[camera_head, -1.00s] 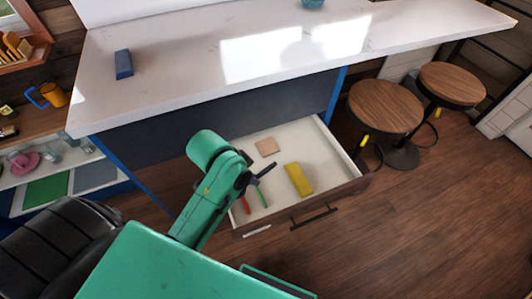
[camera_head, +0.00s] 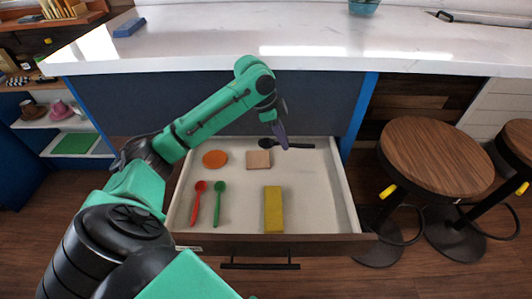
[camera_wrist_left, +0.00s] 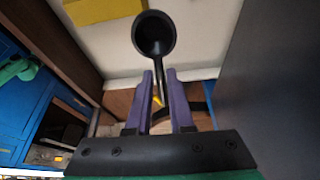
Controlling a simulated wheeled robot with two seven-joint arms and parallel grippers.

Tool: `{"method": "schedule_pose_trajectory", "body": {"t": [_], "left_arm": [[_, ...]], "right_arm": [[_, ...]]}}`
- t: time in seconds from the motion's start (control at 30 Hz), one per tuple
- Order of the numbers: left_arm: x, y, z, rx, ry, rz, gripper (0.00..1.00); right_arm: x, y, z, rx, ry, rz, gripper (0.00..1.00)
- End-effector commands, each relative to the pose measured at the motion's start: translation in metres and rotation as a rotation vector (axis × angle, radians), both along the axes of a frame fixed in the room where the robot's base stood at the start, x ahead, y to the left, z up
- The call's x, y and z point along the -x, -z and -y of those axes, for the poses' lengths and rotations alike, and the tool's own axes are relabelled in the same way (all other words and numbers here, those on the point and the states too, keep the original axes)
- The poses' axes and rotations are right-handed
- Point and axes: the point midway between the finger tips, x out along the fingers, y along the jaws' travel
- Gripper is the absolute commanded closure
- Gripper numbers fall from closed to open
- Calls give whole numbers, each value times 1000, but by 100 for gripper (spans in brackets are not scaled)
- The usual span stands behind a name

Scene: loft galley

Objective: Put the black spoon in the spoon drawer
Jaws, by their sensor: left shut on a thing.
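My left gripper (camera_head: 283,136) is shut on the black spoon (camera_head: 268,144) above the back part of the open drawer (camera_head: 325,195). In the head view the spoon's bowl lies to the left of the fingers and its handle to the right. In the left wrist view the black bowl (camera_wrist_left: 154,36) sticks out past the purple fingers (camera_wrist_left: 160,92), with the pale drawer floor behind it. The gap between spoon and drawer floor is hard to judge. My right gripper is not in view.
The drawer holds a red spoon (camera_head: 197,203), a green spoon (camera_head: 219,203), an orange disc (camera_head: 215,159), a tan square (camera_head: 258,159) and a yellow block (camera_head: 273,209). Its right side is clear. The white counter (camera_head: 300,52) overhangs behind; a stool (camera_head: 435,160) stands right.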

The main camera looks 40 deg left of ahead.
Motion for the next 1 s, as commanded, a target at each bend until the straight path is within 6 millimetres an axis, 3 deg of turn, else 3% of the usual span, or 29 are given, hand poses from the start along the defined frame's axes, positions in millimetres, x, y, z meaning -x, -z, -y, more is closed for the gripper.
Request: {"method": "schedule_pose_trajectory", "body": {"t": [0.03, 0.2, 0.27, 0.47, 0.7, 1.0], "left_arm": [[-4, 7, -18, -5, -16, 9, 100], [-4, -16, -43, 2, -37, 1, 100], [-4, -13, -45, 1, -38, -4, 100], [-2, 45, -45, 0, -39, -10, 100], [-2, 119, -45, 1, -38, -6, 100], [-2, 169, -45, 2, -37, -4, 100]], "right_arm": [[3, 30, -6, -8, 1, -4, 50], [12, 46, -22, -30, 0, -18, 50], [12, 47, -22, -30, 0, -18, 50], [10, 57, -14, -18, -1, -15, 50], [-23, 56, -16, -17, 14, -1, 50], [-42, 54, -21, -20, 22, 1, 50]]}}
